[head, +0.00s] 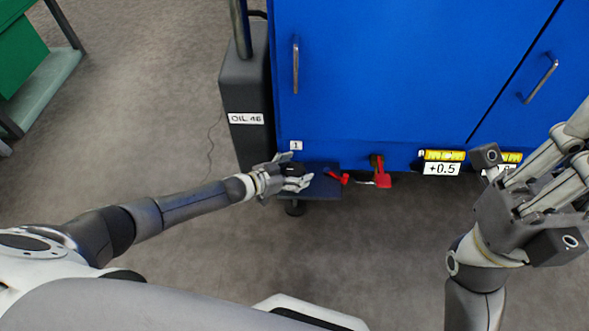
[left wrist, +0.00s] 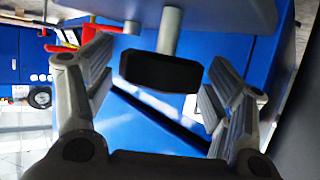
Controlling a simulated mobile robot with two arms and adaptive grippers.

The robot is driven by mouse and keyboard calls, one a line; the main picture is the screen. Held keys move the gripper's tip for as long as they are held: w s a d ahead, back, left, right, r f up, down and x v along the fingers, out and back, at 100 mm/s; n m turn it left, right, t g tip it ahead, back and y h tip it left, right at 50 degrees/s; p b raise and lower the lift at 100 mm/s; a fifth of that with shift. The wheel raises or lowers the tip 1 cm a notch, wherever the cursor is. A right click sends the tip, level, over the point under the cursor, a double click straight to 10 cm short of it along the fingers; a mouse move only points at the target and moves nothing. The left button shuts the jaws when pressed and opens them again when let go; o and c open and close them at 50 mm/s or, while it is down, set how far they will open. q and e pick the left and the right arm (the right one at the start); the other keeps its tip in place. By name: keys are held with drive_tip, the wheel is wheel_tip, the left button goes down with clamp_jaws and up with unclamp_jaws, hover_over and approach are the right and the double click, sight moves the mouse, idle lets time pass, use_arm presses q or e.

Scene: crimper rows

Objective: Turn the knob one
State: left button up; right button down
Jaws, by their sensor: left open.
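The knob is a black block on a short grey shaft; in the left wrist view the knob (left wrist: 160,72) sits between the two fingers, with a visible gap on each side. In the head view the dark knob (head: 294,169) is small and partly covered by the fingers, below the label "1" (head: 296,145) on the blue cabinet. My left gripper (head: 297,171) is open around it. My right gripper (head: 545,175) is at the right, far from the knob; its fingertips run out of the picture, so its opening is unclear.
A dark blue ledge (head: 322,189) sticks out by the knob. A dark grey box (head: 245,95) labelled "OIL 46" stands left. Open floor lies in front.

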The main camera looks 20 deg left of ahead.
use_arm(q)
drive_tip(key=v, duration=1.2)
drive_tip(key=shift+d+r, duration=0.1)
drive_tip(key=shift+d, duration=0.05)
idle(0.3)
